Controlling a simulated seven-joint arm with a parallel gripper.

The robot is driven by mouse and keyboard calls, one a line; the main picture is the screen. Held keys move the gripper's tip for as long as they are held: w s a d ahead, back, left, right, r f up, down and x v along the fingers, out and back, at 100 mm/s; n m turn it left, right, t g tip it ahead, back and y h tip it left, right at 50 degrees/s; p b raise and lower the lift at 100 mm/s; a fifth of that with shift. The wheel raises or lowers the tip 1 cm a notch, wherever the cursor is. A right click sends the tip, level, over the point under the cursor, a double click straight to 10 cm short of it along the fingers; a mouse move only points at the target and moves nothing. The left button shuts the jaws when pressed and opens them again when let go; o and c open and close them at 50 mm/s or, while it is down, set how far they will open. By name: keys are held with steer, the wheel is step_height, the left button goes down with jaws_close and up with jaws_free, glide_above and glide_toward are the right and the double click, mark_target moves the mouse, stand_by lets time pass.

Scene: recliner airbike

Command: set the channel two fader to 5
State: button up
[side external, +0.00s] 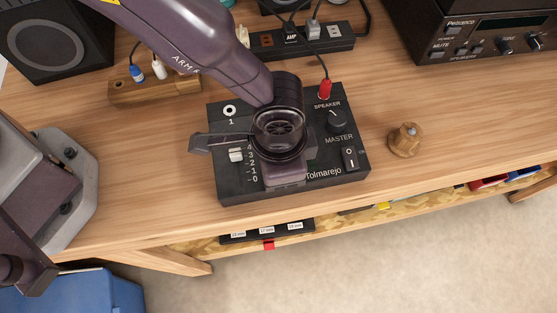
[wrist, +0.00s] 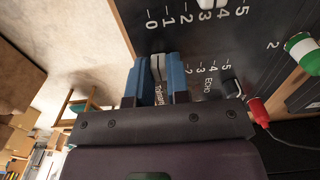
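The black mixer (side external: 350,186) lies on the wooden desk. In the wrist view, the blue fingers of my gripper (wrist: 157,80) stand close on both sides of a pale cap, the channel two fader (wrist: 157,66), with no clear gap. The cap sits low on its scale, left of the 2 mark; its exact value is hidden. The 5 mark (wrist: 228,66) is to the right. In the side view my wrist hides this fader and my fingertips. The channel one fader (side external: 236,155) is white and stands at about 3; it also shows in the wrist view (wrist: 206,3).
A green plug (wrist: 300,50) stands by jack 2, and a red plug (side external: 325,90) with a cable is in the speaker jack. The master knob (side external: 337,121) and power switch (side external: 350,158) are on the right.

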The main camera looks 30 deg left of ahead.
steer(key=shift+w+a, duration=2.65)
steer(key=shift+a, duration=0.1)
jaws_close()
steer(key=o, duration=0.7)
jaws_free()
steer(key=shift+o, duration=0.2)
steer(key=shift+d+r, duration=0.1)
steer(key=shift+r, duration=0.1)
step_height(320, 180, up, 13)
steer(key=shift+f, duration=0.2)
